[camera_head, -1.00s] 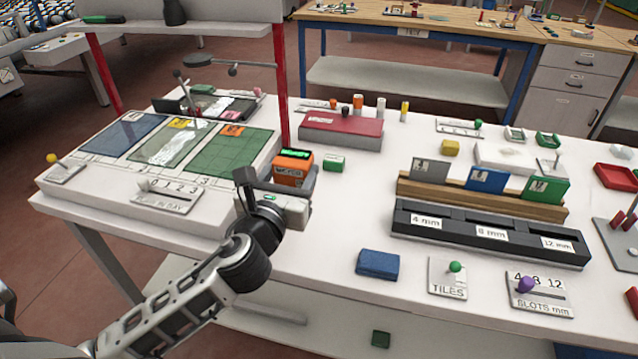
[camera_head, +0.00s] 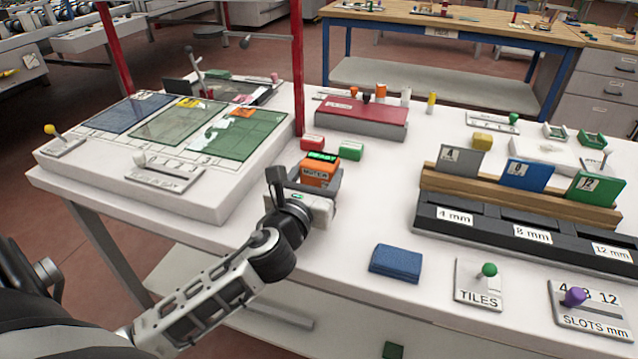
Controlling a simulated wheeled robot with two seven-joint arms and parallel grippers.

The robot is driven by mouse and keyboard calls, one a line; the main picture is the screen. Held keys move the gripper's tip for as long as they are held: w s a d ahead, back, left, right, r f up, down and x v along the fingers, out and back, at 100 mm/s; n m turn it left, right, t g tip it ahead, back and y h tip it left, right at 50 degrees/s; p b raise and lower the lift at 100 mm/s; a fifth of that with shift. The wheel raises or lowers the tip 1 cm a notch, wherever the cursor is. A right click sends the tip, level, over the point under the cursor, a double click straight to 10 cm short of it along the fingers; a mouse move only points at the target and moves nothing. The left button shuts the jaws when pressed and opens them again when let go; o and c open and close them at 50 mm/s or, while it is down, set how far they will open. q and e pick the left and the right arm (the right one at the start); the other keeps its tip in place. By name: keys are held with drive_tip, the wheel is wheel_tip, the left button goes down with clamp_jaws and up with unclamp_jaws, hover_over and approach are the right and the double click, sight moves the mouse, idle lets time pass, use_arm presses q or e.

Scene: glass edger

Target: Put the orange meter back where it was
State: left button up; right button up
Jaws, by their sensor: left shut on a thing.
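The orange meter (camera_head: 318,174) has a lit green display on top and stands near the middle of the white table (camera_head: 345,222). My left gripper (camera_head: 306,186) is shut on it from the near side, and the gripper hides its lower part. I cannot tell whether the meter touches the table. My right gripper is not in view.
A small red block (camera_head: 313,142) and a green block (camera_head: 350,150) lie just behind the meter. The panel board (camera_head: 222,198) is to the left, a dark red box (camera_head: 362,118) behind.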

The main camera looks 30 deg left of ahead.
use_arm(q)
drive_tip(key=o, duration=1.2)
drive_tip(key=shift+f, duration=0.1)
drive_tip(key=shift+o, duration=0.2)
drive_tip(key=shift+s, duration=0.15)
drive_tip(key=b+v, duration=0.1)
drive_tip(key=v, duration=0.9)
drive_tip(key=shift+s+d, duration=0.2)
drive_tip(key=shift+s, duration=0.1)
drive_tip(key=shift+s+d+r, duration=0.1)
drive_tip(key=shift+s+r, duration=0.15)
drive_tip(key=shift+s, duration=0.25)
